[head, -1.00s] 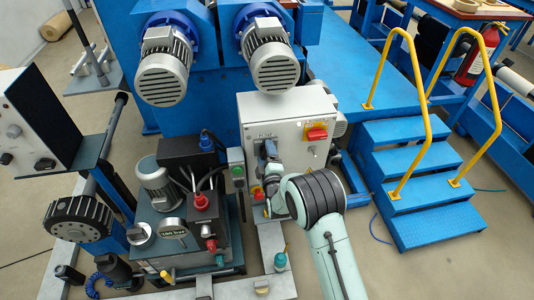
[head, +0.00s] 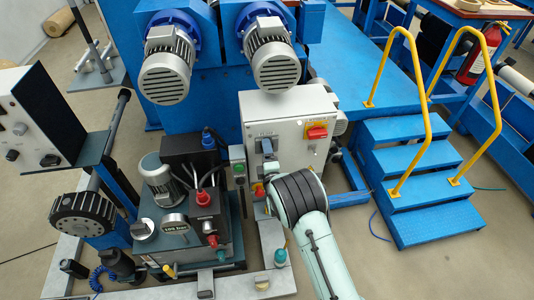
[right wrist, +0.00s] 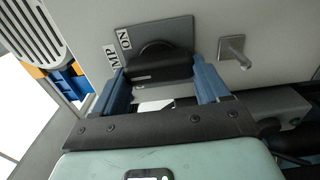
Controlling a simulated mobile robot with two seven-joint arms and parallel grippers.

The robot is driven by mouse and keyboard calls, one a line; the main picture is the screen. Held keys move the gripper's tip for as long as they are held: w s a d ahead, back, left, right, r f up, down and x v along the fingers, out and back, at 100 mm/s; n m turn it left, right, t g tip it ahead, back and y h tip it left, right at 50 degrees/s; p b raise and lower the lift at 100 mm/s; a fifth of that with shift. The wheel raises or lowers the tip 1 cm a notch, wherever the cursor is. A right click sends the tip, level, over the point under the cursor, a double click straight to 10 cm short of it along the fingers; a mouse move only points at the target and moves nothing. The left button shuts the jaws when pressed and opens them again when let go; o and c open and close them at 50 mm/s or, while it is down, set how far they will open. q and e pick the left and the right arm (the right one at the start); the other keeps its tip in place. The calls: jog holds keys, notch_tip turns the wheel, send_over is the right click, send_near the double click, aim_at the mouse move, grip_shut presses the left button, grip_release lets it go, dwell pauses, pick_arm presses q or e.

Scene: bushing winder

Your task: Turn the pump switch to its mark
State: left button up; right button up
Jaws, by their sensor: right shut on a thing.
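The pump switch (right wrist: 158,68) is a black knob on a grey plate on the control box's face, close up in the right wrist view. White labels beside it read "ON" and, partly cut off, "MP". My right gripper (right wrist: 162,80) has one blue finger on each side of the knob and is shut on it. In the head view my right gripper (head: 266,150) is at the upper left of the grey control box (head: 290,108), and it hides most of the switch. A mark for the switch is not clearly visible. My left gripper is not in view.
A red-and-yellow switch (head: 317,132) sits right of the gripper on the same box. A small metal lever (right wrist: 234,50) sticks out beside the pump switch. The hydraulic unit (head: 185,240) stands left, and blue steps (head: 415,185) with yellow rails stand right.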

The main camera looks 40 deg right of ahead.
jog(key=shift+r, duration=0.25)
jog(key=o, duration=1.1)
jog(key=shift+c, duration=0.2)
jog(key=shift+w+f, duration=0.1)
jog(key=shift+f, duration=0.05)
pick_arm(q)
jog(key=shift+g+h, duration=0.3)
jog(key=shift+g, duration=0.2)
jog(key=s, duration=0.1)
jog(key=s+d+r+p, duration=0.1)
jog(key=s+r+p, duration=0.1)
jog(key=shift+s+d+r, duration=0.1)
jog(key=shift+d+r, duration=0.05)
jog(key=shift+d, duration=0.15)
pick_arm(e)
jog(key=v, duration=1.3)
